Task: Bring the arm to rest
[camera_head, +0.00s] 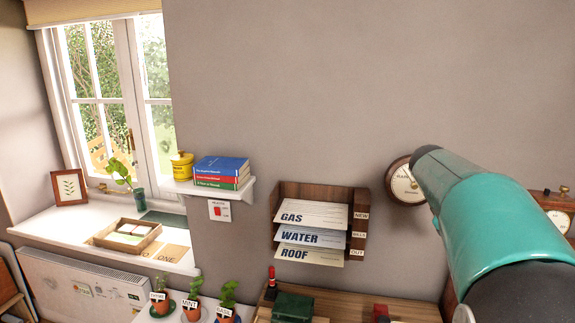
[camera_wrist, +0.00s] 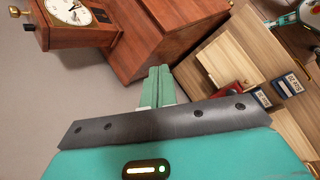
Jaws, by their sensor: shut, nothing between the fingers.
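My teal arm comes in from the right side of the head view and covers part of a round wall dial; my gripper is not visible there. In the wrist view my gripper (camera_wrist: 159,84) shows its two pale green fingers side by side, shut with nothing between them. The fingers point toward a reddish-brown wooden cabinet (camera_wrist: 165,40), which lies beyond them. I cannot tell the gap between the fingertips and the cabinet.
A wooden clock (camera_wrist: 70,15) stands by the cabinet. A letter rack (camera_head: 361,225), a book shelf (camera_head: 215,190) and a round dial (camera_head: 401,185) are on the wall. Potted plants (camera_head: 191,310) stand below, near a green box (camera_head: 292,307). The upper wall is bare.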

